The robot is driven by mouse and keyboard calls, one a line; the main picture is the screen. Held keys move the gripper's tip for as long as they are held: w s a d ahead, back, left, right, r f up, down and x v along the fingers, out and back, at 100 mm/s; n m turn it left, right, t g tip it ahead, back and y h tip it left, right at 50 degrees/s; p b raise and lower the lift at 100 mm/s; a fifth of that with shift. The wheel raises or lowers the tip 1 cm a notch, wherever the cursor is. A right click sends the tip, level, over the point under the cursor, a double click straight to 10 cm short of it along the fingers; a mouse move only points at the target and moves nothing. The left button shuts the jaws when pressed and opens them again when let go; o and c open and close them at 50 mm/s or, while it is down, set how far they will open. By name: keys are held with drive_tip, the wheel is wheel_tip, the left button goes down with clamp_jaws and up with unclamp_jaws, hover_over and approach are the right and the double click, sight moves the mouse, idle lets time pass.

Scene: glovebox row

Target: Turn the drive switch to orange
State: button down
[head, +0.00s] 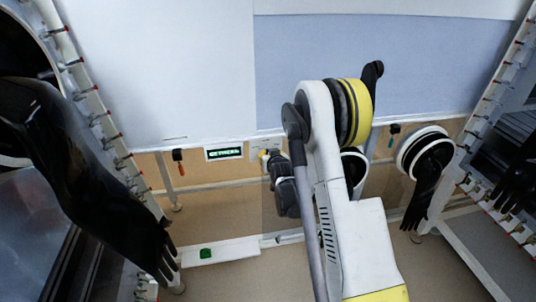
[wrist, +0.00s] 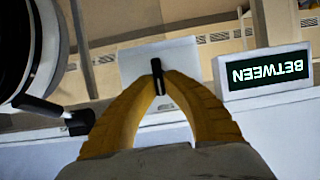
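The drive switch shows in the wrist view as a small dark handle (wrist: 157,77) on a pale square plate (wrist: 180,58). The two yellow fingers of my gripper (wrist: 158,84) close around this handle from both sides. In the head view, my gripper (head: 265,157) is at the plate (head: 266,143) on the front panel, and the handle is hidden there. A display (wrist: 263,74) beside the plate reads "BETWEEN", upside down in the wrist view. The same display (head: 224,151) is left of my gripper in the head view, too small to read surely.
A red-and-black hanging item (head: 178,160) is left of the display. A black glove (head: 110,190) hangs at the left, another (head: 425,185) from a round port at the right. A green block (head: 205,253) sits on a white rail below.

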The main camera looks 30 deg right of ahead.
drive_tip(key=shift+w+a+n+h, duration=0.1)
drive_tip(key=shift+a+n+h, duration=0.15)
drive_tip(key=shift+n+h, duration=0.55)
drive_tip(key=shift+a+n+h, duration=0.1)
drive_tip(key=shift+n+h, duration=0.4)
drive_tip(key=shift+n, duration=0.6)
drive_tip(key=c, duration=1.5)
unclamp_jaws()
drive_tip(key=shift+f, duration=0.1)
drive_tip(key=v, duration=0.7)
drive_tip(key=shift+a, duration=0.2)
